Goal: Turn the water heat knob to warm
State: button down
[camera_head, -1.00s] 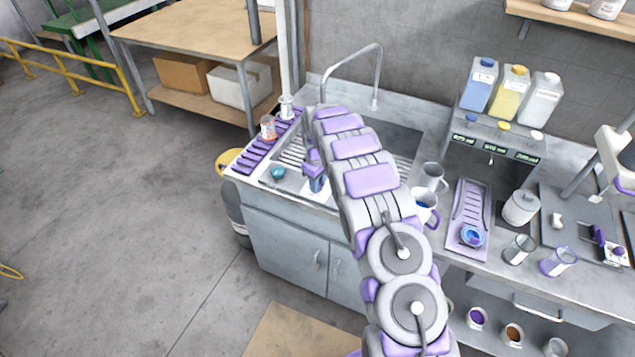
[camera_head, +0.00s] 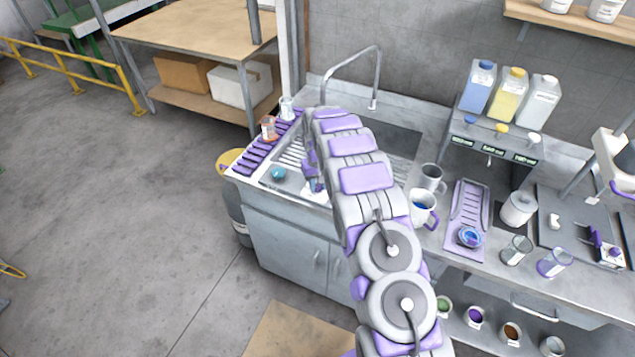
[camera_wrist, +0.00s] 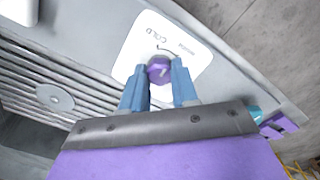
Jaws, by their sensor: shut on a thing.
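The water heat knob (camera_wrist: 160,69) is a small round purple knob with a light mark on its face, in the wrist view. It sits on a white plate (camera_wrist: 189,48) with the word "COLD" and fainter lettering that I cannot read surely. My gripper (camera_wrist: 159,80) is shut on the knob, with one blue-grey finger on each side of it. In the head view my arm hides the knob and most of the gripper; the white plate shows only in part beside the fingers.
The sink's tap (camera_head: 352,62) arches behind my arm. Mugs (camera_head: 424,208) stand close on the right. The floor at the left is clear.

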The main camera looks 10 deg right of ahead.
aim_at(317, 185)
jog(key=m+p, duration=0.1)
jog(key=m, duration=0.3)
jog(key=shift+w+r+m, duration=0.1)
jog(key=shift+r+m, duration=0.05)
jog(key=shift+m, duration=0.25)
dwell(0.4)
jog(key=c, duration=0.9)
grip_release()
jog(key=shift+a+m, duration=0.1)
jog(key=shift+m, duration=0.2)
jog(key=shift+o, duration=0.2)
notch_tip(317, 185, up, 17)
jog(key=shift+p, duration=0.45)
jog(key=shift+r, duration=0.1)
